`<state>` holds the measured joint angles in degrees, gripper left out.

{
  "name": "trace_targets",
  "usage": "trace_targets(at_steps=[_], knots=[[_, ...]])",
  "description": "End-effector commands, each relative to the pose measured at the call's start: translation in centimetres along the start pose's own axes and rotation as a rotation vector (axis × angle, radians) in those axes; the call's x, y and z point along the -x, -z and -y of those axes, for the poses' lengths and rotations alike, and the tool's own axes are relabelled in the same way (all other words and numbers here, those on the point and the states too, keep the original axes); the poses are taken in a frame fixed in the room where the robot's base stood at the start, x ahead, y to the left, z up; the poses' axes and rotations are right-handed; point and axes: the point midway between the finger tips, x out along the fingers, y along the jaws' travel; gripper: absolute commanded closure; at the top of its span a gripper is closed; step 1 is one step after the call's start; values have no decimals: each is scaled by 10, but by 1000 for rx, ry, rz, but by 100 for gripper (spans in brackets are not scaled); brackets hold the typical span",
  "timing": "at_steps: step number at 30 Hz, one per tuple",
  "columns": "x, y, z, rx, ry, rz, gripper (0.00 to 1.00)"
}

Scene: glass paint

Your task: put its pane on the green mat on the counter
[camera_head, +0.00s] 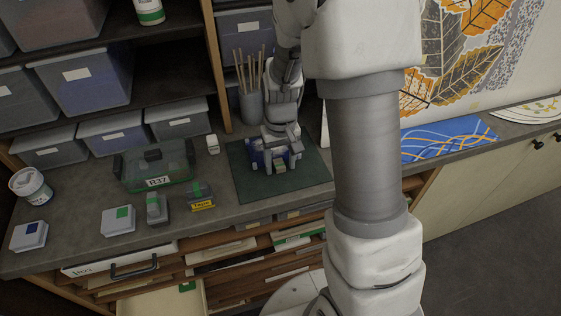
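The dark green mat (247,185) lies flat on the grey counter (95,245). My gripper (281,167) points down over the middle of the mat. A dark blue item (253,155) shows around the gripper on the mat, partly hidden by it; I cannot tell whether it is a pane or its holder. A small yellowish-green patch shows between the fingertips, too small to identify. I cannot tell whether the fingers are shut on anything.
A green clear box labelled R37 (155,168) stands left of the mat. Near it are a yellow-labelled item (202,197), a grey-green item (157,208), a green-marked box (118,220) and a blue-marked box (29,236). A pot of sticks (251,105) stands behind the mat.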

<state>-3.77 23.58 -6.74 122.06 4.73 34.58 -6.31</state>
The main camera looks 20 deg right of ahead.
Motion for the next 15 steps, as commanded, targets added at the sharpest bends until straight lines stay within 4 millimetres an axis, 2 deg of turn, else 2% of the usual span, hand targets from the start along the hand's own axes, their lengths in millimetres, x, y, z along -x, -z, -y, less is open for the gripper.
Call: trace_targets(at_steps=[8,15], knots=[[10,1,0,1,0,-3,38],[58,2,0,1,0,-7,38]])
